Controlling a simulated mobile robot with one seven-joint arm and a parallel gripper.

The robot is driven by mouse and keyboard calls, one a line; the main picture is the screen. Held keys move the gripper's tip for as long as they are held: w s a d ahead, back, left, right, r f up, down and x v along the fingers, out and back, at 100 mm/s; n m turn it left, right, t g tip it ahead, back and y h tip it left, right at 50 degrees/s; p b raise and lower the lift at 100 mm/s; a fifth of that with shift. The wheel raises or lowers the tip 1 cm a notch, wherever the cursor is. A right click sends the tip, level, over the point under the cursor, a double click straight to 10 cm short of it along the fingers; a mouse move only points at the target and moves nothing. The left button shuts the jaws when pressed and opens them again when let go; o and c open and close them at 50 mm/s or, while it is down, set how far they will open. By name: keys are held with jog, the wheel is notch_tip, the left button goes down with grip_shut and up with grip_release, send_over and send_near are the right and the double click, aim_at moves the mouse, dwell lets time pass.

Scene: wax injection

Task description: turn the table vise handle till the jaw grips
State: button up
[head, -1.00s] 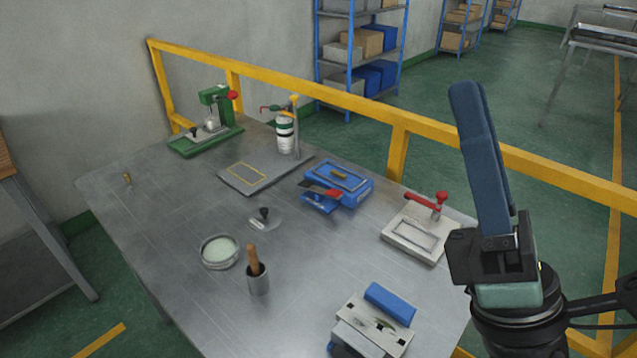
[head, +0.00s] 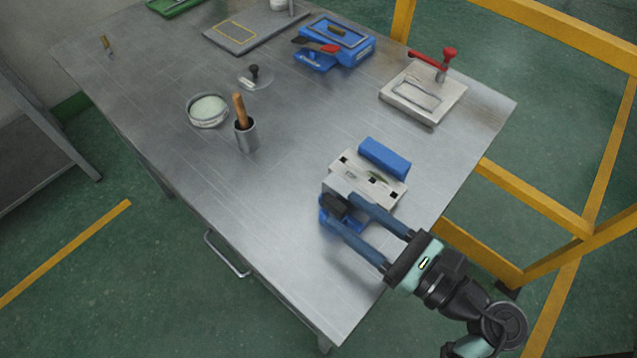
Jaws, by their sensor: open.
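The table vise (head: 385,158) sits near the table's front right edge, with a blue bar at its back and blue parts at its front. A pale metal block with dark square holes (head: 369,181) lies in its middle. At the front is a dark knob-like part (head: 334,205), which looks like the handle. My gripper (head: 340,209) comes from the lower right with its two long blue fingers apart. Their tips lie on either side of the dark part in this view; whether they touch it I cannot tell. The fingers partly hide the vise's front.
On the steel table (head: 230,210) stand a cup with a wooden-handled tool (head: 246,137), a round dish (head: 208,111), a blue box (head: 345,38) and a plate with a red clamp (head: 423,93). A yellow rail (head: 540,200) runs along the right. The table's front left is clear.

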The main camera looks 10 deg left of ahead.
jog(key=x, duration=0.6)
jog(key=shift+w+a+p, duration=0.25)
jog(key=shift+a+p, duration=0.05)
grip_shut()
